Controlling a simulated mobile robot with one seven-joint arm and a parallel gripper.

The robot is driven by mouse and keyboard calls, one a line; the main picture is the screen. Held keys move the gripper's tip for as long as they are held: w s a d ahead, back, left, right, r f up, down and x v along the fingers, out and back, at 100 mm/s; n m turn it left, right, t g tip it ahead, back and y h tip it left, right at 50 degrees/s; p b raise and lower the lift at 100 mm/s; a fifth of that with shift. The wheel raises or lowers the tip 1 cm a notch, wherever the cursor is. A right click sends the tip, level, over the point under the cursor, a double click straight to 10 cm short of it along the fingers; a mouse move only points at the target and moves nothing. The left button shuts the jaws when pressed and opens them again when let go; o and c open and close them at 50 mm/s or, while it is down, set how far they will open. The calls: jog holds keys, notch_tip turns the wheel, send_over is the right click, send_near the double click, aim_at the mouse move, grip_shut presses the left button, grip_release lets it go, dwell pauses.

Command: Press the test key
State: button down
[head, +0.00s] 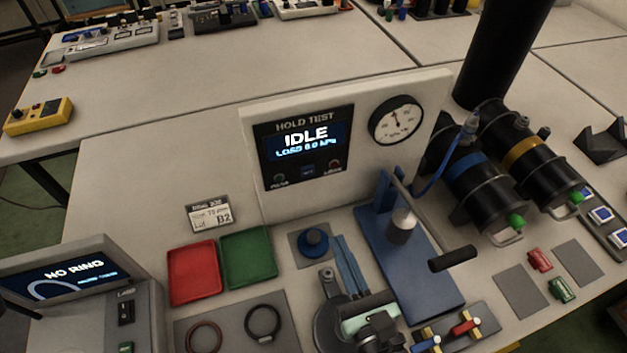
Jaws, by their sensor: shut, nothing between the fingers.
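The hold test panel (350,160) stands upright mid-bench, its screen (305,140) reading IDLE with a smaller, partly legible load line. My gripper (343,242) seems to be the pair of blue fingers at bottom centre, close together and empty. It is in front of and below the panel, apart from the keys.
A blue lever press (410,255) with a black handle stands right of my gripper. A blue knob (313,240) is just left. Red (195,272) and green (248,256) trays, rings and a NO RING display (65,277) lie left. Black cylinders (475,185) lie right.

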aim_at(308, 173)
jog(key=p+x, duration=0.1)
jog(key=x, duration=1.3)
